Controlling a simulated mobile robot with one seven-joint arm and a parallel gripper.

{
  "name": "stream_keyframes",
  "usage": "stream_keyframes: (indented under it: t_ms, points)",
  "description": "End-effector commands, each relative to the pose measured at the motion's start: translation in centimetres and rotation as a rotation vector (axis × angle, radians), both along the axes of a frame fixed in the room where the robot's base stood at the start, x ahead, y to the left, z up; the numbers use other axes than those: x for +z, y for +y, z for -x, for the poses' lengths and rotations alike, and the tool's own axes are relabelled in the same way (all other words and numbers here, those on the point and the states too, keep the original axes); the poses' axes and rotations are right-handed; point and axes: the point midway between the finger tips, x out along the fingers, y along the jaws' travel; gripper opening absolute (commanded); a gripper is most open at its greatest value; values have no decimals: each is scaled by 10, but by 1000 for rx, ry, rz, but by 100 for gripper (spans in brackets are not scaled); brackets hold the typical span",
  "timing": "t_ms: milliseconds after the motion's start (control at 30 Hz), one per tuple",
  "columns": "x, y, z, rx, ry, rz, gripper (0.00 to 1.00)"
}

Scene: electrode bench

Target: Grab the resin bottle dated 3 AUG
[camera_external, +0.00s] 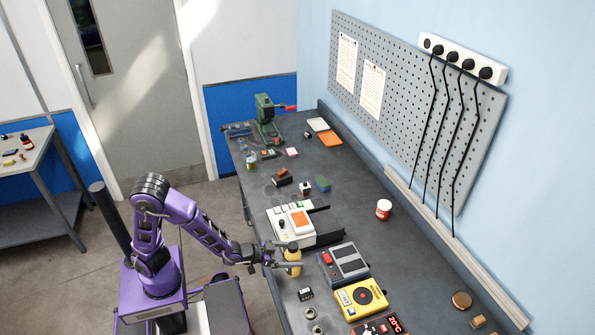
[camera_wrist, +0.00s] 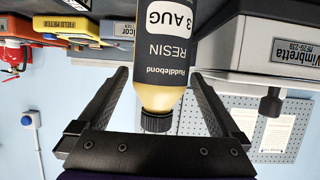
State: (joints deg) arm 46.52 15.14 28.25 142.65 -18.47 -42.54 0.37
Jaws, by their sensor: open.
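The resin bottle (camera_wrist: 160,60) shows upside down in the wrist view. It has a yellowish body, a dark label reading "RESIN 3 AUG" and a black cap (camera_wrist: 156,122). In the external view the bottle (camera_external: 293,262) stands upright near the front edge of the bench. My gripper (camera_external: 288,258) is at the bottle, and its fingers also show in the wrist view (camera_wrist: 160,85). The fingers are open, one on each side of the bottle, with visible gaps between them and it. The lower end of the bottle is cut off in the wrist view.
A white device with an orange panel (camera_external: 291,224) is close behind the bottle. A grey device (camera_external: 344,264) and a yellow meter (camera_external: 361,298) stand to its right on the bench (camera_external: 370,235). A small black block (camera_external: 305,294) is nearby. A white-and-red tub (camera_external: 383,209) stands farther back.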

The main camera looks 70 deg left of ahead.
Motion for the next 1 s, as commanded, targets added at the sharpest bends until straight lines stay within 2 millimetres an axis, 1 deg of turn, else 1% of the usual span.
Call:
stream_keyframes:
  t_ms: [33, 100, 233, 367, 567, 600, 667, 800, 967, 1000]
  points:
    - [-5, 1, -7, 2, 0, -2, 100]
    - [-7, 0, -16, 1, -1, -3, 100]
    - [-12, -1, -27, -1, -1, -2, 100]
    - [-13, -1, -33, -1, -1, 0, 100]
    - [-13, -1, -33, -1, -1, 0, 100]
    - [-13, -2, -33, -1, -1, 0, 96]
    - [-13, -2, -33, -1, -1, 0, 86]
    - [-13, -2, -33, -1, -1, 0, 60]
    - [-13, -2, -33, -1, -1, 0, 32]
    - [-13, -2, -33, -1, -1, 0, 24]
